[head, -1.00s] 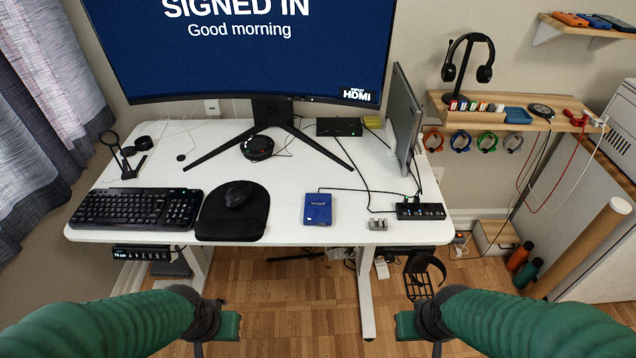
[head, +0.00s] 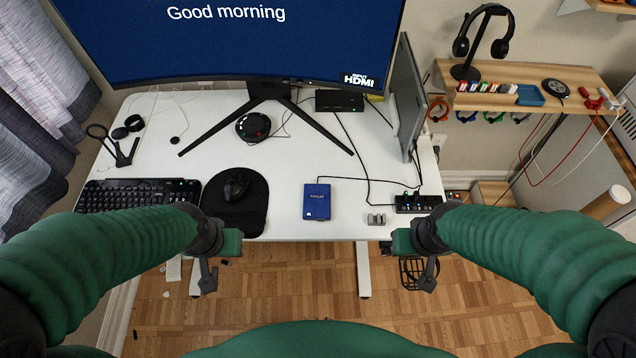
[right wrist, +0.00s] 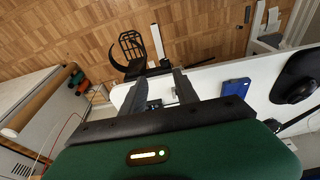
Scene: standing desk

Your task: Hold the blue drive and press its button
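The blue drive (head: 317,201) lies flat on the white desk near its front edge, right of the mouse pad. A black cable runs from its far end toward the hub. A small light mark shows at its near left corner; I cannot make out a button. It also shows in the right wrist view (right wrist: 236,87). My left gripper (head: 207,277) is at the desk's front edge, left of the drive; its fingers are unclear. My right gripper (head: 428,274) is in front of the edge, right of the drive. In the right wrist view its fingers (right wrist: 160,80) are apart and empty.
A black hub (head: 418,204) and a small grey block (head: 376,219) lie right of the drive. The mouse pad (head: 248,214) and keyboard (head: 130,195) are left. The monitor stand (head: 268,90) is behind. Desk around the drive is mostly clear.

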